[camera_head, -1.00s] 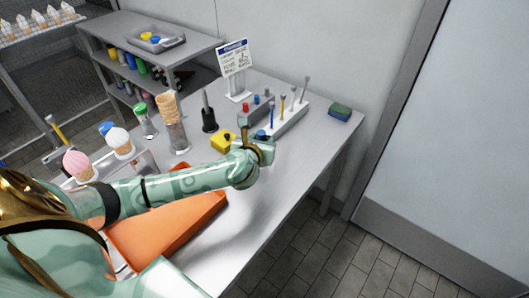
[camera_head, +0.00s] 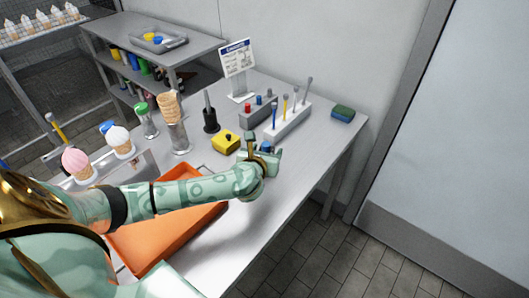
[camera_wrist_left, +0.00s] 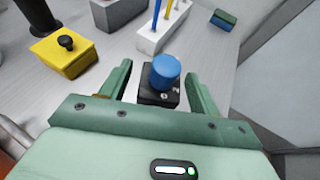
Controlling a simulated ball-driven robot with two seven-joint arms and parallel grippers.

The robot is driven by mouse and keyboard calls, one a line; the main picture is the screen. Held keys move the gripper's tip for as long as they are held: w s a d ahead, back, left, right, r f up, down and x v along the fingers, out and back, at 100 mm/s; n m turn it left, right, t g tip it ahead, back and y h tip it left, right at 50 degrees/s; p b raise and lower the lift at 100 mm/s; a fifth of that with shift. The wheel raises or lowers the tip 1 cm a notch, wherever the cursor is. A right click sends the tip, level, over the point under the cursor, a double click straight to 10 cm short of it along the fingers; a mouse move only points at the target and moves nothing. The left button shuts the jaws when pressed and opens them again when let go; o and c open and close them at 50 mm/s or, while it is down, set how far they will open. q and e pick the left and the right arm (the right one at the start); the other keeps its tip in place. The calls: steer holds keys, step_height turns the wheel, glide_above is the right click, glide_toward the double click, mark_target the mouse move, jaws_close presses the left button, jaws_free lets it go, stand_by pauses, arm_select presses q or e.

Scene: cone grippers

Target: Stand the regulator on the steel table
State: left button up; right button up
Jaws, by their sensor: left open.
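The regulator (camera_wrist_left: 163,80), which I take to be the black block with a round blue knob, sits between the fingers of my left gripper (camera_wrist_left: 158,72) in the left wrist view. Its knob points up; its lower end is hidden by the gripper body, so contact with the table cannot be told. The fingers are open, with a small gap on each side. In the head view the regulator's blue top (camera_head: 266,146) shows just behind my left gripper (camera_head: 262,152), over the steel table (camera_head: 315,140). My right gripper is not in view.
A yellow box with a black knob (camera_head: 226,142) stands left of the gripper. A white rack of tools (camera_head: 288,121), a grey block (camera_head: 258,108) and a sign (camera_head: 238,57) are behind. An orange tray (camera_head: 170,232) lies in front. A green-blue sponge (camera_head: 343,114) lies far right.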

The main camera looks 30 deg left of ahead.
arm_select(q)
steer(key=p+v, duration=0.3)
steer(key=v, duration=0.9)
